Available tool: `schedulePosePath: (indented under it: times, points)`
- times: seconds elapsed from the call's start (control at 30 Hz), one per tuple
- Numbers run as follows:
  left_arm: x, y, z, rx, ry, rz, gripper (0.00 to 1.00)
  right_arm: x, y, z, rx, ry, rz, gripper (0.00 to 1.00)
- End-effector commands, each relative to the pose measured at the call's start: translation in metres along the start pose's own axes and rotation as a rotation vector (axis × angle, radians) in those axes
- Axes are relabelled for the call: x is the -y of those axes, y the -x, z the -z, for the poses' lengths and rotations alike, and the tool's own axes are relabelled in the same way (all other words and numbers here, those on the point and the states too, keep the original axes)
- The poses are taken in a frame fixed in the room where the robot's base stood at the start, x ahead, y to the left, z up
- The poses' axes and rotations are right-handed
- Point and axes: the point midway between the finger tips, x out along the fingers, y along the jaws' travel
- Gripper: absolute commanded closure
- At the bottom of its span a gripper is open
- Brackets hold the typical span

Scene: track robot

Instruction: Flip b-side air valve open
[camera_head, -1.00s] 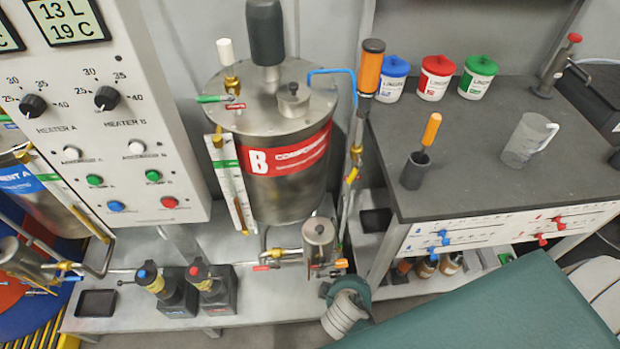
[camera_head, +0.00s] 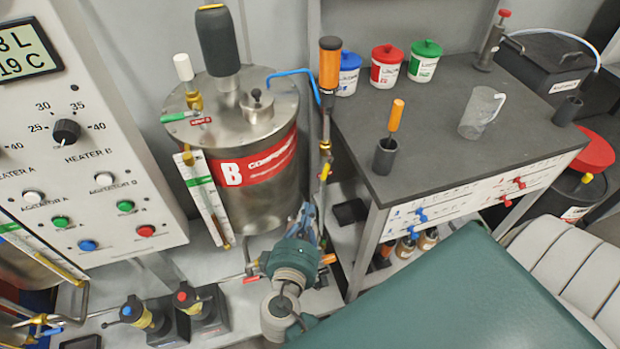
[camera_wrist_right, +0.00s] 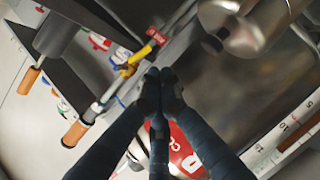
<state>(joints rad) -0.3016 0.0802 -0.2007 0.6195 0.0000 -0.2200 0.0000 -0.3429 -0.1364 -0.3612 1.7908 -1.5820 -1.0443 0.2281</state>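Steel tank B (camera_head: 262,190) with a red band stands left of centre in the head view. To its right, an upright pipe below an orange handle carries a brass valve with a yellow lever (camera_head: 325,171), probably the b-side air valve. In the right wrist view the yellow lever (camera_wrist_right: 139,55) has a red end and lies just beyond the fingertips, apparently apart from them. My right gripper (camera_head: 307,209) is in front of the tank's lower right side, below the lever. In the wrist view its fingertips (camera_wrist_right: 160,77) are together with nothing seen between them. My left gripper is out of view.
A dark bench (camera_head: 440,120) at right holds lidded tubs, a clear jug (camera_head: 482,112) and an orange-handled tool in a cup (camera_head: 386,155). A blue hose (camera_head: 297,73) joins tank and pipe. The heater panel (camera_head: 75,140) is at left. A narrow gap lies between tank and bench.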

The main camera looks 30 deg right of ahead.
Motion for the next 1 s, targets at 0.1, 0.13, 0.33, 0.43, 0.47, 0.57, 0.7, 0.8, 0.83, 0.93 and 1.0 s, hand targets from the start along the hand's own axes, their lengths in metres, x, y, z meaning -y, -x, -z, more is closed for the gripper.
schedulePosePath:
  times: [0.1,0.13,0.33,0.43,0.47,0.57,0.7,0.8,0.83,0.93,1.0]
  points:
    - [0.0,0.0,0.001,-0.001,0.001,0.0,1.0,-0.01,0.007,0.027,-0.064,0.048,-0.069,1.0]
    - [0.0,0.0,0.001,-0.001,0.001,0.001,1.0,-0.012,0.008,0.031,-0.073,0.055,-0.08,1.0]
    - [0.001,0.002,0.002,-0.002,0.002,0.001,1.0,-0.018,-0.003,0.04,-0.092,0.068,-0.102,1.0]
    - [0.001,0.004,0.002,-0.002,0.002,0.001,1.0,-0.02,-0.019,0.042,-0.091,0.067,-0.103,1.0]
    - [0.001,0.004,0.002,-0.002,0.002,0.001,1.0,-0.02,-0.026,0.042,-0.091,0.068,-0.102,1.0]
    - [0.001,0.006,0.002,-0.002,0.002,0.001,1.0,-0.023,-0.048,0.044,-0.091,0.067,-0.102,1.0]
    - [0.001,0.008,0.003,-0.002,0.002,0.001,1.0,-0.025,-0.078,0.047,-0.09,0.067,-0.102,1.0]
    - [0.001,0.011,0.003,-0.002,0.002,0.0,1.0,-0.027,-0.093,0.042,-0.089,0.071,-0.099,1.0]
    - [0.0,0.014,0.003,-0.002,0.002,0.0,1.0,-0.028,-0.093,0.036,-0.088,0.073,-0.098,1.0]
    - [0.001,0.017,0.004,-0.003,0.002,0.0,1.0,-0.028,-0.097,0.023,-0.089,0.071,-0.098,1.0]
    - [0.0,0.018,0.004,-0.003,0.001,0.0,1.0,-0.029,-0.1,0.017,-0.09,0.069,-0.098,1.0]
